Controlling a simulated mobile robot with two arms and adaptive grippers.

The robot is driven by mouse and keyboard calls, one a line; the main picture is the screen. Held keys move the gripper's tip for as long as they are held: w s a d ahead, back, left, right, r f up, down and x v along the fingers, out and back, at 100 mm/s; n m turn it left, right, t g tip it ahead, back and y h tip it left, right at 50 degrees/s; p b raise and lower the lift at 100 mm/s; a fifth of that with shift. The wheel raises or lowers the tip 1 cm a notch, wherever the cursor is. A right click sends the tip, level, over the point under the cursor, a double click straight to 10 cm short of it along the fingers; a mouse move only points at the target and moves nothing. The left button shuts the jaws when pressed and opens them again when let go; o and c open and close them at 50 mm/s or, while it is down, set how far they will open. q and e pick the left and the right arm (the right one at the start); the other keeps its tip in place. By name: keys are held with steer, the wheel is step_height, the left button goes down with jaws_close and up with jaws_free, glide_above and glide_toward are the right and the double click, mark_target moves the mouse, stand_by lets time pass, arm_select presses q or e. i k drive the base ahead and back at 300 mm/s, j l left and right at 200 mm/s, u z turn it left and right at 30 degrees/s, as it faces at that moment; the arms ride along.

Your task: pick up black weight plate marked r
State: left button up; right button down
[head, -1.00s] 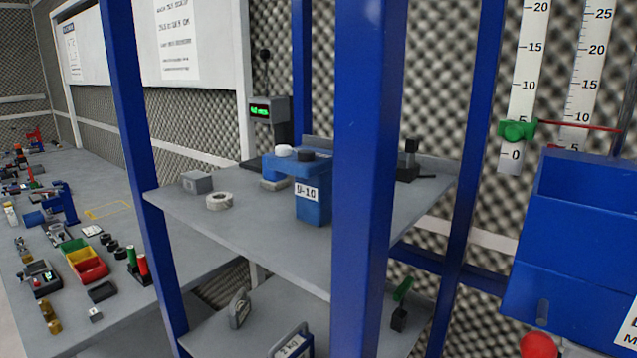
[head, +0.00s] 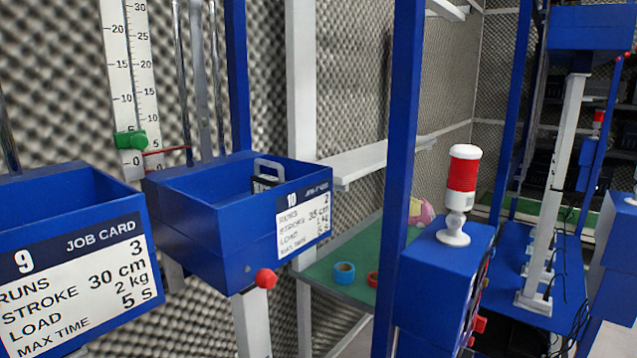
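I see no black weight plate marked r in the head view. A thing with a pale handle and a dark part (head: 268,174) sits inside the blue bin numbered 10 (head: 205,215); the bin's front wall hides its lower part, and I can read no mark on it. The blue bin numbered 9 (head: 60,190) is at the left, and its inside shows only in part. Neither of my grippers is in view.
A red and white beacon (head: 462,190) stands on a blue box (head: 440,275). A green-topped shelf (head: 330,268) behind holds a blue ring (head: 344,272) and a red ring (head: 373,279). Blue posts and two rulers stand upright. A blue platform (head: 500,285) lies at the right.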

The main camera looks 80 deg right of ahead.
mark_target(260, 182)
steer(key=z, duration=1.95)
